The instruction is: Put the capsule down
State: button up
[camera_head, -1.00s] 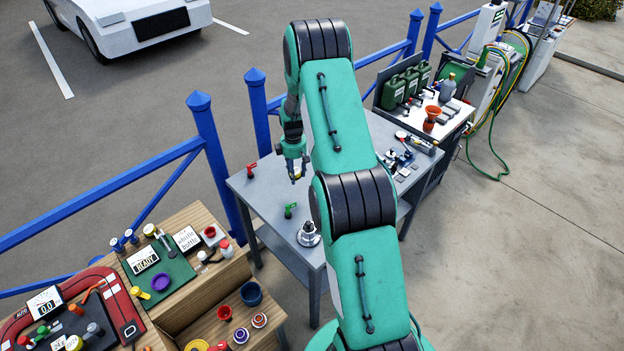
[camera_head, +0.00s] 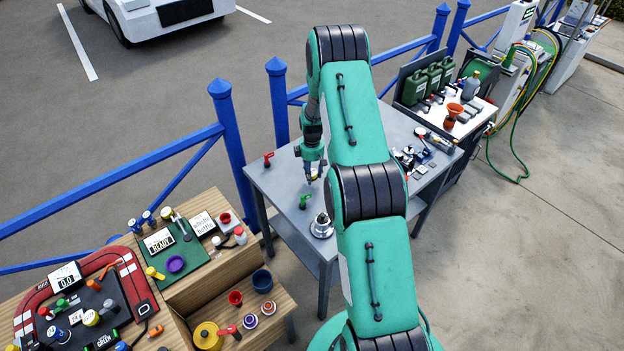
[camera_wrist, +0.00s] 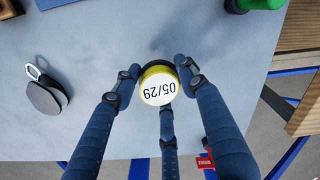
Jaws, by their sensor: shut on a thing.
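In the head view my gripper (camera_head: 311,176) points down over the grey table (camera_head: 277,184), between the red-handled piece and the green-handled piece. The capsule is mostly hidden there by the fingers. I cannot tell whether its underside touches the table.
A green-handled piece (camera_head: 305,200) stands close in front of my gripper. A red-handled piece (camera_head: 268,158) is to its left, and a silver round fitting (camera_head: 322,226) nearer. A grey oval piece with a clip (camera_wrist: 45,95) lies beside the fingers. Blue railing (camera_head: 229,130) runs behind the table.

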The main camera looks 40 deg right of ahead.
jog(key=shift+f, duration=1.45)
jog(key=shift+f, duration=0.15)
jog(key=o, duration=1.2)
jog(key=shift+r, duration=0.25)
jog(key=shift+r+b, duration=0.4)
jog(key=shift+r, duration=5.55)
